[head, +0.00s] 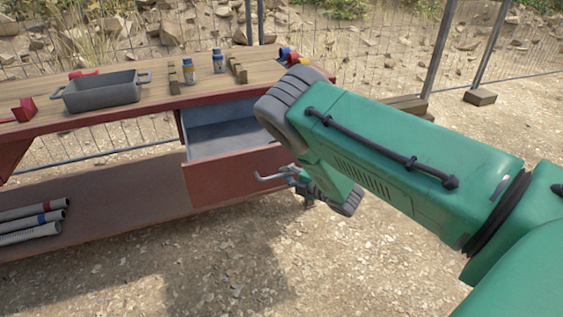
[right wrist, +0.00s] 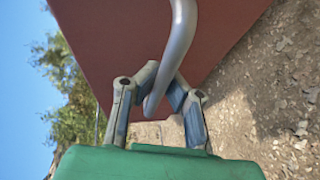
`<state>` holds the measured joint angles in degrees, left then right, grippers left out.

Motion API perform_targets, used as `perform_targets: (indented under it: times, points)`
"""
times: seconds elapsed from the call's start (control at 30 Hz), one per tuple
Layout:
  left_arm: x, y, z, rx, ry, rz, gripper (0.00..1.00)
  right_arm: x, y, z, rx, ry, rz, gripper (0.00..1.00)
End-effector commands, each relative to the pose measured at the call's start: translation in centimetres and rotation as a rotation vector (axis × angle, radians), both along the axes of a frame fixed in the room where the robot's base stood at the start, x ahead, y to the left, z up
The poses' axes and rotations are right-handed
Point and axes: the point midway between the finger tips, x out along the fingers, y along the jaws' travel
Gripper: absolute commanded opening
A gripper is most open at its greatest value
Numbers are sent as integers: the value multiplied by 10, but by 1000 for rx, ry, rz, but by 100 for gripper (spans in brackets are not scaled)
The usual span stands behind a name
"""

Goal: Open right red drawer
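The right red drawer (head: 237,178) is under the right part of the workbench. It is pulled out, and its grey inside (head: 225,140) shows and looks empty. Its curved grey metal handle (head: 268,178) is on the red front. My right gripper (head: 291,174) is at this handle. In the right wrist view my fingers (right wrist: 164,88) are on both sides of the handle (right wrist: 182,38) and close against it. The red drawer front (right wrist: 110,35) fills the space behind them. My left gripper is not in view.
The workbench top (head: 130,112) holds a grey tray (head: 102,91), two small bottles (head: 218,61) and a red clamp (head: 25,109). Grey pipes (head: 35,222) lie on the lower shelf (head: 120,210). A wire fence (head: 360,50) stands behind. The gravel ground in front is clear.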

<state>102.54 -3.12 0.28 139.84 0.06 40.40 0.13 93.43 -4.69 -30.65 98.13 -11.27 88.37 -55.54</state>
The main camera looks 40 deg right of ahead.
Motion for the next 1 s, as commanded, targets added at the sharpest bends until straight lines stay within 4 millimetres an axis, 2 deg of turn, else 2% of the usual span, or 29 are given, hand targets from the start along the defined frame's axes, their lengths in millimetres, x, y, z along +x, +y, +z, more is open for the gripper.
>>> perform_targets:
  times: [0.2,0.57,0.6,0.63,0.67,1.0]
  points:
    - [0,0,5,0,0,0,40,-12,2,-3,-1,7,-1,0]
    - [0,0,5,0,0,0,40,-13,2,-3,0,6,-2,0]
    - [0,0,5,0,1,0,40,-13,2,-3,0,7,-2,15]
    - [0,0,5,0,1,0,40,-12,2,-3,0,6,-2,26]
    - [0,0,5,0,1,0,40,-12,2,-3,-1,6,-1,31]
    - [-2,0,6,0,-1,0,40,-14,2,-1,-1,2,-2,31]
